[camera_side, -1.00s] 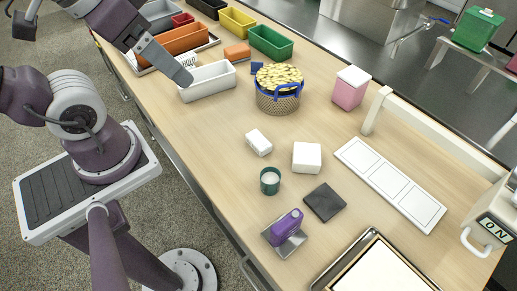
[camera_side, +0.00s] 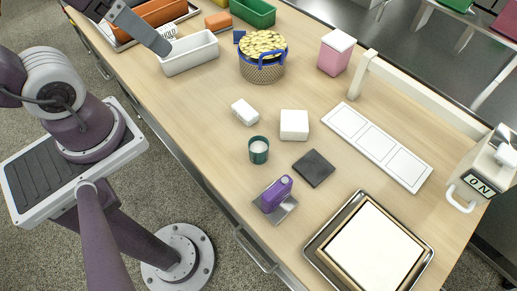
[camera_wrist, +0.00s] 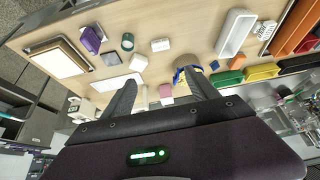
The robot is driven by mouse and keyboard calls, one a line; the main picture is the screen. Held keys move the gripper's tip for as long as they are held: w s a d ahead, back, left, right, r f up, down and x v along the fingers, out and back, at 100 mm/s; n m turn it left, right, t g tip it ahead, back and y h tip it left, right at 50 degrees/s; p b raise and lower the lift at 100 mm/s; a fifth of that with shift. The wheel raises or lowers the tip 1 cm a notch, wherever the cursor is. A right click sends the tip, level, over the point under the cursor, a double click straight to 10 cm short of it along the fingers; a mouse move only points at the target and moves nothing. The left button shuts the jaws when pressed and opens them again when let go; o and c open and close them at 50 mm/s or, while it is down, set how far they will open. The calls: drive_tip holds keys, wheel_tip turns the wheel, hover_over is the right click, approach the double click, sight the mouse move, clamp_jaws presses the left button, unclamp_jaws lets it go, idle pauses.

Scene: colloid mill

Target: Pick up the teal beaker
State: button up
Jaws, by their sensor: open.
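The teal beaker (camera_side: 259,151) stands upright on the wooden table, with pale contents showing at its top. It also shows in the wrist view (camera_wrist: 128,41), near the top left. My gripper (camera_side: 165,50) is at the upper left in the side view, near the white bin and well away from the beaker. In the wrist view, the two fingers of my gripper (camera_wrist: 160,88) are spread apart with nothing between them.
Near the beaker are white blocks (camera_side: 294,125), a dark square (camera_side: 313,168) and a purple bottle (camera_side: 277,194) on a metal plate. A basket (camera_side: 262,68) and a white bin (camera_side: 189,54) stand farther back. A framed tray (camera_side: 367,249) lies at the front right.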

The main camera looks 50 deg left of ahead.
drive_tip(key=w+d+f+n+g+h, duration=0.3)
drive_tip(key=w+d+f+g+h, duration=0.15)
drive_tip(key=d+f+g, duration=0.2)
drive_tip(key=n+g+h, duration=0.2)
drive_tip(key=n+h, duration=0.6)
drive_tip(key=n, duration=0.1)
hover_over(265, 155)
drive_tip(key=a, duration=0.5)
wheel_tip(265, 155, down, 12)
drive_tip(key=f+n+t, duration=0.1)
drive_tip(key=f+n, duration=0.1)
drive_tip(key=f, duration=0.2)
drive_tip(key=f+n+t, duration=0.1)
drive_tip(key=f+n, duration=0.1)
drive_tip(key=f, duration=0.1)
drive_tip(key=a+f+n+t+h, duration=0.1)
drive_tip(key=f+n, duration=0.1)
drive_tip(key=f, duration=0.2)
drive_tip(key=shift+a+f, duration=0.1)
drive_tip(key=shift+f, duration=0.25)
drive_tip(key=x, duration=0.7)
drive_tip(key=shift+w+r, duration=0.1)
drive_tip(key=c, duration=1.5)
drive_tip(key=shift+r, duration=0.1)
